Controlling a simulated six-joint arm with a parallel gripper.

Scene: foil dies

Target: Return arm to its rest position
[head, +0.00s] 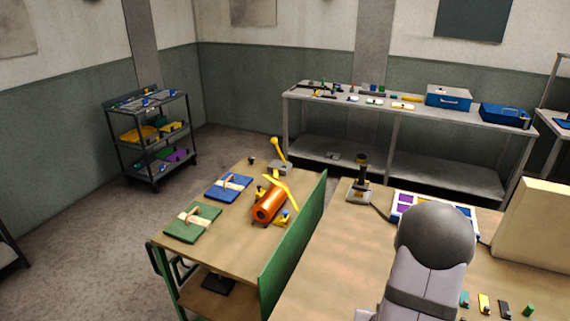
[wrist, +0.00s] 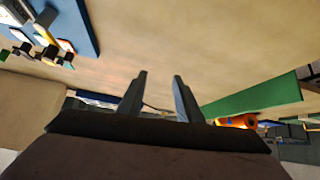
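In the wrist view my gripper (wrist: 160,90) has its two dark fingers well apart, with nothing between them. It hangs over a bare stretch of tan bench top (wrist: 150,40). My grey arm link stands in the right foreground of the head view, and the gripper itself is not visible there. Small dies lie on the bench beside the arm, among them a yellow one (head: 484,304) and a green one (head: 528,310). A blue board (wrist: 88,28) with several small pieces near it shows at the top left of the wrist view.
A white-framed tray (head: 397,208) with coloured compartments stands behind my arm, partly hidden. A dark upright tool (head: 361,170) stands left of it. A green panel (head: 295,240) edges the neighbouring table, which holds an orange cylinder (head: 268,203). A cream box (head: 535,222) is at right.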

